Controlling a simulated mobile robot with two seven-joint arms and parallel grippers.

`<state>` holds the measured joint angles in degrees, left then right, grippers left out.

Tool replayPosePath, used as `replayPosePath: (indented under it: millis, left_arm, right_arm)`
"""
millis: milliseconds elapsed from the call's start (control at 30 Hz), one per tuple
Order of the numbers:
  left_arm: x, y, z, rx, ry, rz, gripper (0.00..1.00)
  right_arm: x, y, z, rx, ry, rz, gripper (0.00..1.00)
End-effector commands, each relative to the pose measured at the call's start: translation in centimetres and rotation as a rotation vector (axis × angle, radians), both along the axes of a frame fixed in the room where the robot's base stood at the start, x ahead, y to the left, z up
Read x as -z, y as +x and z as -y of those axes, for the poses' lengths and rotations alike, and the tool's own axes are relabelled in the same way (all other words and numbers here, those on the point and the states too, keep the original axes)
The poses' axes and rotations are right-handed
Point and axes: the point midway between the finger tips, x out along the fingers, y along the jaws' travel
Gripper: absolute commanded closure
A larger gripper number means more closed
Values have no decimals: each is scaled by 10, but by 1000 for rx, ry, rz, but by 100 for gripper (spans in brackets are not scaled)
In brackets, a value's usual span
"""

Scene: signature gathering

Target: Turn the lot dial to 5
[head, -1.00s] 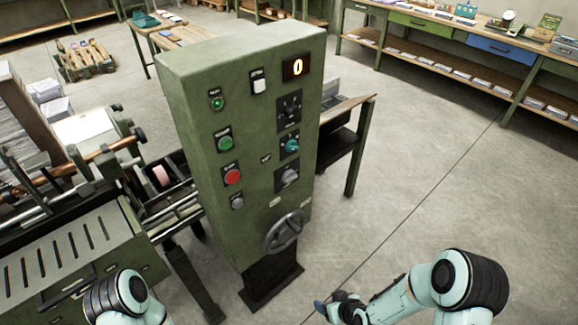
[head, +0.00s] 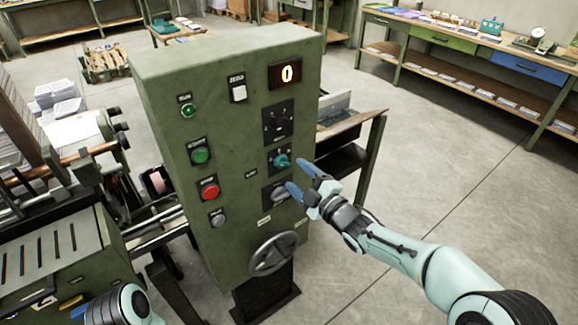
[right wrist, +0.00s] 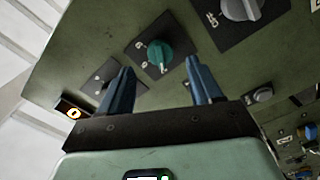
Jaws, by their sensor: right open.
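A tall green control cabinet (head: 165,110) carries three dials in a column: a black one (head: 278,122) on top, a teal one (head: 282,160) in the middle and a grey one (head: 279,194) below. Their labels are too small to read, so I cannot tell which is the lot dial. The lit display (head: 286,74) shows 0. My right gripper (head: 298,178) is open and empty in front of the teal and grey dials. In the right wrist view the teal dial (right wrist: 158,54) shows between the blue fingertips (right wrist: 160,68), apart from them. My left gripper is out of view.
Green (head: 200,155) and red (head: 209,190) buttons sit left of the dials. A handwheel (head: 274,254) juts out below them. A side table (head: 375,130) stands behind the cabinet at right. The floor at right is clear.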

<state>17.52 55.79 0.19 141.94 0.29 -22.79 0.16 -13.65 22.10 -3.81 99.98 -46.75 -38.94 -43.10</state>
Motion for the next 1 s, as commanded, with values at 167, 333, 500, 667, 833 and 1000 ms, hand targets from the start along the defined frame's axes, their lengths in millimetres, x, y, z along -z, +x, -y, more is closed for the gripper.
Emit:
replayPosePath:
  millis: [167,333,500,667,833,1000]
  left_arm:
    - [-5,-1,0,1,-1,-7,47]
    - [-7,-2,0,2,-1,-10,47]
    - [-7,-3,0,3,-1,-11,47]
    - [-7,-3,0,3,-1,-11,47]
    - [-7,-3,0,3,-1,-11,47]
    - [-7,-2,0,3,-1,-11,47]
  right_arm:
    - [0,25,-18,0,0,-2,36]
    - [0,37,-26,1,1,-1,36]
    - [1,40,-28,1,1,-3,36]
    - [1,40,-28,2,2,-3,36]
    - [1,39,-28,2,2,-3,88]
    - [1,39,-28,2,3,-4,90]
